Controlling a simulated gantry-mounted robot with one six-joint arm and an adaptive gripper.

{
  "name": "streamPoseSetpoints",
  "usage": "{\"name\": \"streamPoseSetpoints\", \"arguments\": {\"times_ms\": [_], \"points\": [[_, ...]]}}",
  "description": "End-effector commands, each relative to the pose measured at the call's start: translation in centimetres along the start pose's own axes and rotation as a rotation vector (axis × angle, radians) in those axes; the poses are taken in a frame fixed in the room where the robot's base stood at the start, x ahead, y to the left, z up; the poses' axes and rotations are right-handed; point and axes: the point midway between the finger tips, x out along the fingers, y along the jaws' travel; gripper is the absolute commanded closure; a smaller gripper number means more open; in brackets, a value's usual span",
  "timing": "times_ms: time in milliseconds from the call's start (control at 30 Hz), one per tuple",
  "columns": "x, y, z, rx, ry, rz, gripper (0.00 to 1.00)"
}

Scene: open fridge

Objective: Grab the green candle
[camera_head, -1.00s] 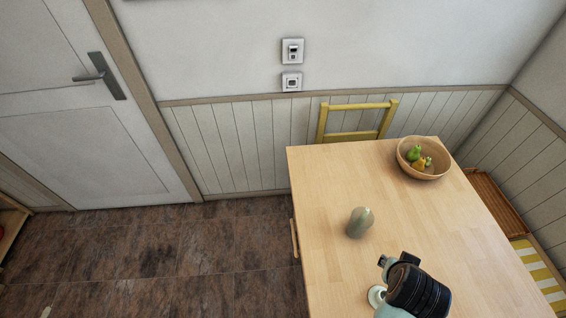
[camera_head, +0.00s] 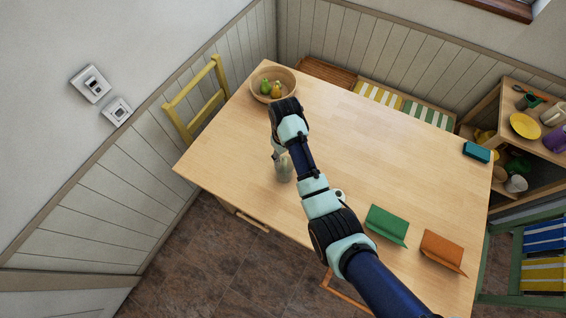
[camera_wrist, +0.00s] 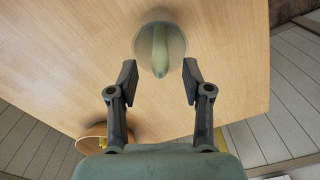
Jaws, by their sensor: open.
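The green candle (camera_wrist: 160,52) shows in the wrist view as a pale green upright shape inside a round, glassy, translucent outline. In the head view it stands on the wooden table (camera_head: 395,150) as a small grey-green form (camera_head: 284,170), partly overlapped by my arm. My gripper (camera_wrist: 160,82) is open, its two dark fingers apart on either side of the candle's lower edge in the wrist view. Nothing is held between them. In the head view my gripper is small and mostly hidden by my wrist; I cannot tell whether it touches the candle.
A wooden bowl (camera_head: 290,77) with fruit stands near the table's far left corner. A green folded item (camera_head: 386,225), an orange one (camera_head: 442,252) and a teal box (camera_head: 476,152) lie on the right side. A yellow chair (camera_head: 197,100) is at left. The table's middle is clear.

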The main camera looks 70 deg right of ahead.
Motion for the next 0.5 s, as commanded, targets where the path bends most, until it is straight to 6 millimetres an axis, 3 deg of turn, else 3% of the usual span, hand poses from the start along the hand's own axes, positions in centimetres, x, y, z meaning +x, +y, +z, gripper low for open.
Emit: {"name": "streamPoseSetpoints", "arguments": {"times_ms": [33,133,400,500], "points": [[1.3,0.1,0.1,0.001,-0.003,-0.001,0.50],[2.7,0.1,0.1,0.000,-0.001,0.000,0.50],[3.3,0.1,0.1,0.000,0.000,0.000,0.50],[3.3,0.1,0.1,0.000,0.000,0.000,0.64]]}}
